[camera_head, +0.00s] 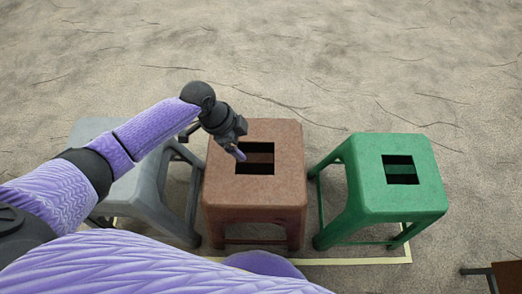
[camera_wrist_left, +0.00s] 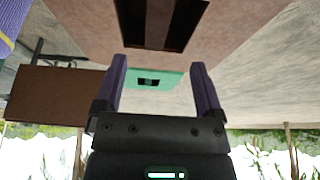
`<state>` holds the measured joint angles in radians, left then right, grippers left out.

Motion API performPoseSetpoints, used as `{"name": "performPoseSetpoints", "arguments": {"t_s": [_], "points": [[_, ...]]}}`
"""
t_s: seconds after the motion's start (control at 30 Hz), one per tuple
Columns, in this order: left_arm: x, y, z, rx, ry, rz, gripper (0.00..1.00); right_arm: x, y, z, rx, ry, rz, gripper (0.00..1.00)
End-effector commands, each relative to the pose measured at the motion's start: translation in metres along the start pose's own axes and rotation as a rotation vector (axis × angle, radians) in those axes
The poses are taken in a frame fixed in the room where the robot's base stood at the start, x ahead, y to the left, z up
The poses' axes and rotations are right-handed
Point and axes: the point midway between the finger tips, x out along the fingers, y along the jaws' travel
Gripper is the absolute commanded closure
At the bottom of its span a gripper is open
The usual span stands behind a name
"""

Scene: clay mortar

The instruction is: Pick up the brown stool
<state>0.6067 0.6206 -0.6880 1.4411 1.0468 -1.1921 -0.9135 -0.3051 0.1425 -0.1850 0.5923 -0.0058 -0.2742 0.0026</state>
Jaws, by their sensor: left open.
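The brown stool (camera_head: 280,200) stands upright in the middle of a row of three, with a dark rectangular slot in its seat. My left gripper (camera_head: 238,154) is over the left part of its seat, close to the left edge of the slot; I cannot tell whether it touches. In the left wrist view, the fingers of my left gripper (camera_wrist_left: 158,80) are apart with nothing held between them. The underside or top of the brown seat (camera_wrist_left: 100,22) fills the top of that view, with its slot just beyond the fingertips. My right gripper is not in view.
A grey stool (camera_head: 165,193) stands to the left, partly behind my left arm. A green stool (camera_head: 372,185) stands close on the right and also shows in the left wrist view (camera_wrist_left: 150,79). A brown piece of furniture (camera_head: 508,275) is at the lower right. Open ground lies behind.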

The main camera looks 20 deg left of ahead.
Motion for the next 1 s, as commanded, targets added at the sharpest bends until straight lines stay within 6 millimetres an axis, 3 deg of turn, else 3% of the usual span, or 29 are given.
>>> {"name": "performPoseSetpoints", "arguments": {"t_s": [0.5,1.0], "points": [[0.099,0.003,0.007,-0.003,-0.001,0.007,0.12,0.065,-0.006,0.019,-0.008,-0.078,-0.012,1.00],[0.099,0.002,0.004,-0.001,-0.001,0.000,0.12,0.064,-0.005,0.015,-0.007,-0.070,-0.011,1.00]]}}
